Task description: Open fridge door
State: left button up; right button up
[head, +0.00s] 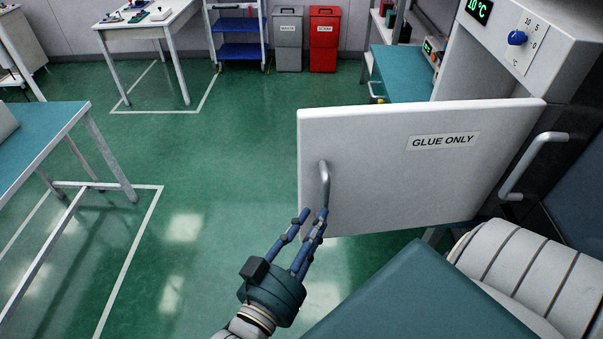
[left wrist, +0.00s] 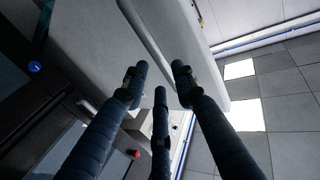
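The fridge door (head: 390,180) is a white panel with a "GLUE ONLY" label (head: 443,141). It juts out to the left from the white fridge body (head: 560,50) and appears swung open; its opening angle is hard to judge. A grey bar handle (head: 324,178) stands near its left edge. My left gripper (head: 314,214) is at the handle's lower end, with blue fingers apart. In the left wrist view the fingers (left wrist: 160,78) are spread, with the handle (left wrist: 146,38) just beyond the tips; contact is unclear. The fridge interior is hidden. My right gripper is out of view.
A blue knob (head: 517,38) and a green temperature display (head: 479,10) are on the fridge. Another bar handle (head: 530,166) is to its right. The green floor (head: 225,150) left of the door is clear. A teal-topped table (head: 40,140) stands at the left.

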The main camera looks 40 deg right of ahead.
pick_arm(q)
jog(key=shift+v, duration=2.8)
